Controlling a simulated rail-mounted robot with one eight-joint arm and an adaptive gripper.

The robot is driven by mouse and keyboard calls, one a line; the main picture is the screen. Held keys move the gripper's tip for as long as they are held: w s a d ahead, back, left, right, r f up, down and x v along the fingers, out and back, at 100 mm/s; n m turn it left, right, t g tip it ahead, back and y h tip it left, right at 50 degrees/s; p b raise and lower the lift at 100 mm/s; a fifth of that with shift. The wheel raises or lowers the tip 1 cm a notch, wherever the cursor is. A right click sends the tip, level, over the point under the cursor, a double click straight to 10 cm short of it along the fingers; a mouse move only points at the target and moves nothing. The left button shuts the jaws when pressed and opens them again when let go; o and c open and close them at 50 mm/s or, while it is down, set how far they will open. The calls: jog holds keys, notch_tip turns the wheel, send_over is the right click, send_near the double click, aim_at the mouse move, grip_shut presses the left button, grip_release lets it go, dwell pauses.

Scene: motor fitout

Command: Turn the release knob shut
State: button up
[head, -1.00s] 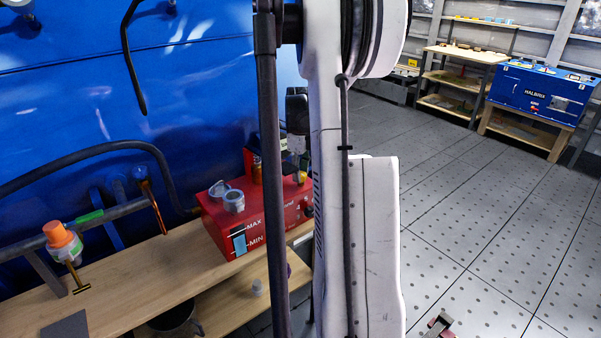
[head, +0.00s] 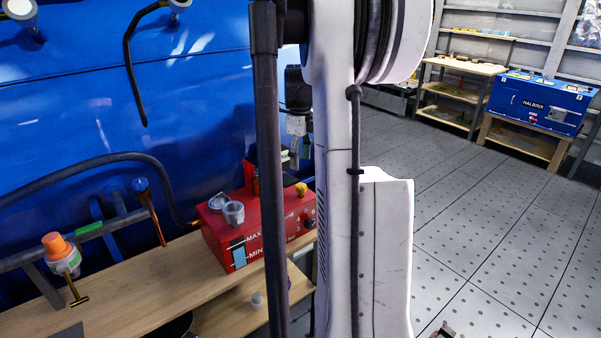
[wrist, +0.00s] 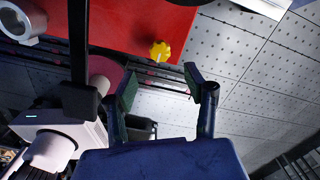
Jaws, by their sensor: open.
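The release knob appears to be the yellow lobed knob (head: 301,188) on top of the red box (head: 225,252), near its right end. It also shows in the wrist view (wrist: 160,51), just beyond the gap between the fingertips. My gripper (wrist: 160,76) is open and empty, its two dark fingers apart and not touching the knob. In the head view my gripper is above the right end of the box, partly hidden by my arm. I cannot tell whether the knob is open or shut.
An open metal filler neck (head: 233,212) stands on the box; it also shows in the wrist view (wrist: 22,20). The box stands on a wooden bench (head: 130,300). An orange-capped bottle (head: 60,252) is at left. A blue wall (head: 70,100) rises behind.

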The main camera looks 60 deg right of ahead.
jog(key=shift+r, duration=1.35)
jog(key=w+a+r+n+t+h, duration=0.1)
jog(key=w+a+r+n, duration=0.15)
jog(key=a+n, duration=0.8)
jog(key=w+a+r+n+t+h, duration=0.1)
jog(key=a+r+n+t, duration=0.3)
jog(key=a, duration=1.2)
jog(key=s+a+f+n, duration=0.2)
jog(key=s+a+n, duration=0.1)
jog(key=a+n, duration=0.3)
jog(key=s+a+f+n+t+y, duration=0.1)
jog(key=s+a+f+n, duration=0.1)
jog(key=s+a+n, duration=0.2)
jog(key=s+a+f+n+t+y, duration=0.1)
jog(key=s+a+f+n, duration=0.2)
jog(key=a+n, duration=0.7)
jog(key=a, duration=0.4)
jog(key=shift+s+a, duration=0.25)
jog(key=shift+s, duration=0.1)
jog(key=shift+d+n, duration=0.1)
jog(key=shift+n, duration=0.15)
